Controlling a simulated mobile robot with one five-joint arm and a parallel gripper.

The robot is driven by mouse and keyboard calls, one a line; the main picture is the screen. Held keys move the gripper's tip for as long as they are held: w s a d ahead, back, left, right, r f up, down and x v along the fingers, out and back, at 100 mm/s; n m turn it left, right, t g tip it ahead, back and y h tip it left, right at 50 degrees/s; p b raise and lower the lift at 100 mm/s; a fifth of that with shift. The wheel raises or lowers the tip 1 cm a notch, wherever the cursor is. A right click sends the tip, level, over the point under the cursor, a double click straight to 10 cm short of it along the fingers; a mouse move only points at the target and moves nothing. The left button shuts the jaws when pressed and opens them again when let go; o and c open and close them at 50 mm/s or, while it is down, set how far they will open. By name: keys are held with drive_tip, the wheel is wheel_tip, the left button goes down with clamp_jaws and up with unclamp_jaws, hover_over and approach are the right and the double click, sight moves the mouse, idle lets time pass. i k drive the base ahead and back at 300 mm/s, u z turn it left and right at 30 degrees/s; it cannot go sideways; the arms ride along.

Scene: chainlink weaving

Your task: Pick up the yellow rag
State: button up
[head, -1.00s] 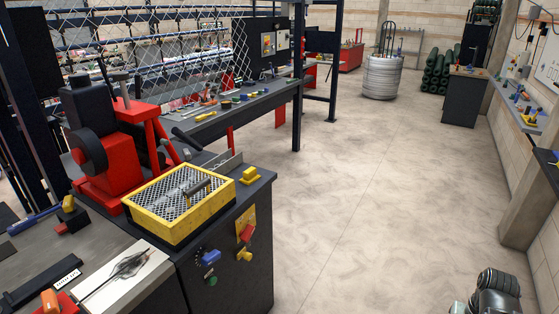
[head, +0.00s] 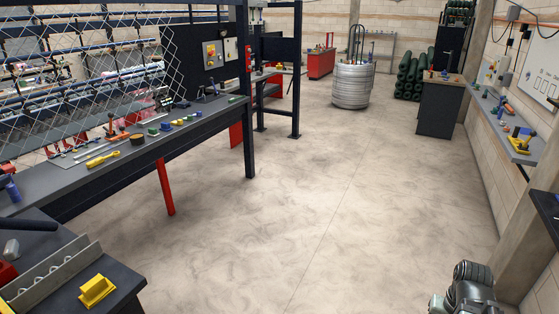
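I cannot clearly make out a yellow rag. A small yellow block-like thing (head: 97,290) lies on the dark cabinet top at the lower left, beside a grey slotted rail. A flat, long yellow thing (head: 103,158), shaped like a tool, lies on the long bench at left. Another small yellow thing (head: 522,144) sits on the right wall shelf; it is too small to tell what it is. Part of my own arm shows at the bottom right corner, over the floor and far from these things. My gripper's fingers do not show.
The long grey bench (head: 60,190) with tools runs along the left, with a red leg (head: 165,187) and a dark post (head: 245,110). A wire coil (head: 351,86) and a dark cabinet (head: 438,108) stand farther back. The middle floor (head: 290,200) is wide and clear.

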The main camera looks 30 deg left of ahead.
sight(96, 290)
drive_tip(key=z, duration=0.05)
drive_tip(key=i, duration=1.3)
drive_tip(key=u, duration=4.85)
drive_tip(key=i, duration=1.05)
drive_tip(key=z, duration=0.05)
